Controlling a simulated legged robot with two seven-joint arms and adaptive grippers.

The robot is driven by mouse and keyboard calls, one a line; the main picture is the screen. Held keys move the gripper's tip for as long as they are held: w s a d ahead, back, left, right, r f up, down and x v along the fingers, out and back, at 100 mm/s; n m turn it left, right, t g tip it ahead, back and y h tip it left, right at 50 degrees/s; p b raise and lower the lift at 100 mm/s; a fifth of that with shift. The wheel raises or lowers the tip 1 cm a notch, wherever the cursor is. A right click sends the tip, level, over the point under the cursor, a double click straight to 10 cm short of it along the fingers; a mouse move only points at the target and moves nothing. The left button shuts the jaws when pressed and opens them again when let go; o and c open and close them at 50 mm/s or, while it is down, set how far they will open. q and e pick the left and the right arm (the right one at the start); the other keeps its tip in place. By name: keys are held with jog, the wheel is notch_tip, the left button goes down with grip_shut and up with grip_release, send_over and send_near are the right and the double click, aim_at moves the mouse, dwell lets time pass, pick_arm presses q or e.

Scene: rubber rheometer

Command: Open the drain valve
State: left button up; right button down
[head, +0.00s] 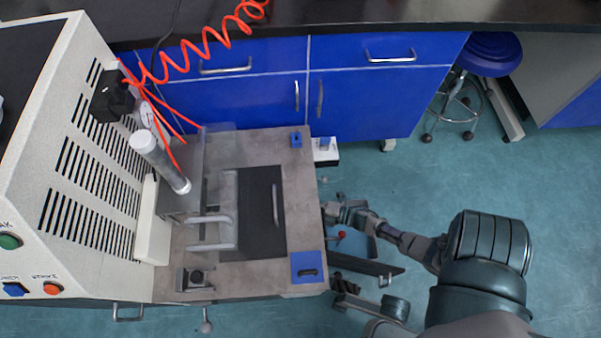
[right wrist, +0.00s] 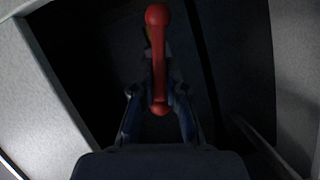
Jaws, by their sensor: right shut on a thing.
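The drain valve's red handle (right wrist: 158,62) shows in the right wrist view as a straight lever with a rounded red knob at its far end. My right gripper (right wrist: 158,92) has one finger on each side of the handle's near end and is shut on it. The valve body behind is dark and mostly hidden. In the head view a small red spot (head: 341,234) shows beside my right arm, just right of the machine's bench; I cannot tell which part of the handle it is. My left gripper is not in view.
The rheometer housing (head: 85,150) and its grey bench top (head: 260,150) fill the left side of the head view. Blue cabinets (head: 365,105) stand behind, and a stool (head: 492,55) is at the back right. Pale surfaces flank the dark recess around the handle. Open floor (head: 400,180) lies right of the bench.

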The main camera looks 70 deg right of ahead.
jog(key=shift+s+a+f+n, duration=0.15)
jog(key=shift+f+n, duration=0.25)
jog(key=shift+n, duration=0.2)
jog(key=shift+n+t, duration=0.4)
jog(key=shift+n, duration=0.1)
jog(key=shift+f+n, duration=0.15)
jog(key=shift+n, duration=0.15)
jog(key=shift+s+a+f, duration=0.1)
jog(key=c, duration=1.2)
grip_release()
jog(key=shift+w+r, duration=0.2)
jog(key=shift+r, duration=0.05)
